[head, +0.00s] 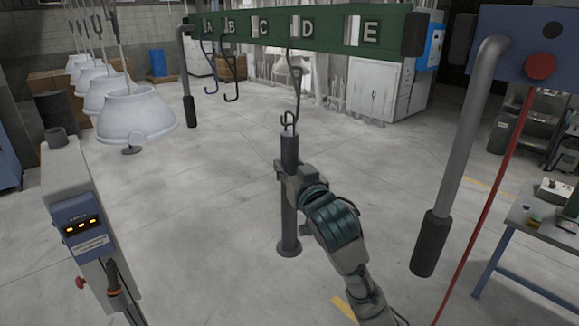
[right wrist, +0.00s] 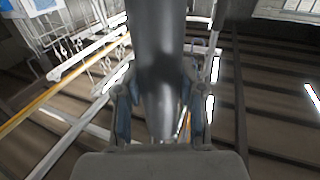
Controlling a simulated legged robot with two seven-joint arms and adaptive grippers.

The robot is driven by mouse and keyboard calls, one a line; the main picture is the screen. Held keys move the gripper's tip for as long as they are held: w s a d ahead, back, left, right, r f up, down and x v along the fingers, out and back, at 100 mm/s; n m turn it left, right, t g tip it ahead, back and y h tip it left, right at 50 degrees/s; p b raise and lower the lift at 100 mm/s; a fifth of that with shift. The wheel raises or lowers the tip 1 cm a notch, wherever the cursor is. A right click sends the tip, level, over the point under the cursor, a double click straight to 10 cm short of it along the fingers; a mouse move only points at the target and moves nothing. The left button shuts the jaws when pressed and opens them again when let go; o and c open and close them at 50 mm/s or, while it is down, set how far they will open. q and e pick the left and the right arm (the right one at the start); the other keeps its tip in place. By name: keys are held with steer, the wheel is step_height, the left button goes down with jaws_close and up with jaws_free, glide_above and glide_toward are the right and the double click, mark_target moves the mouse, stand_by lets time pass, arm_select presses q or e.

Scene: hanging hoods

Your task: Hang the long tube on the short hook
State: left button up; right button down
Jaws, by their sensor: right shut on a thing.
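The long tube (head: 289,225) is dark grey and upright, with a wide round flange at its lower end and a small wire loop at its top. My right gripper (head: 290,175) is shut around its upper part. In the right wrist view the tube (right wrist: 158,65) stands between the two fingers (right wrist: 160,115). A grey wire hook (head: 296,75) hangs from the green bar near letter D. The tube's top loop overlaps its lower end in the picture; I cannot tell whether they touch. Two shorter dark hooks (head: 231,85) (head: 209,75) hang near A and B. My left gripper is not in view.
The green bar (head: 330,30), lettered A to E, spans the top. White bell-shaped hoods (head: 137,115) hang at the left. A control box (head: 80,220) stands at lower left. A grey handle (head: 455,150) and red cable (head: 490,190) hang at the right, near a table (head: 530,235).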

steer(key=shift+f+b, duration=0.45)
steer(key=shift+f, duration=0.4)
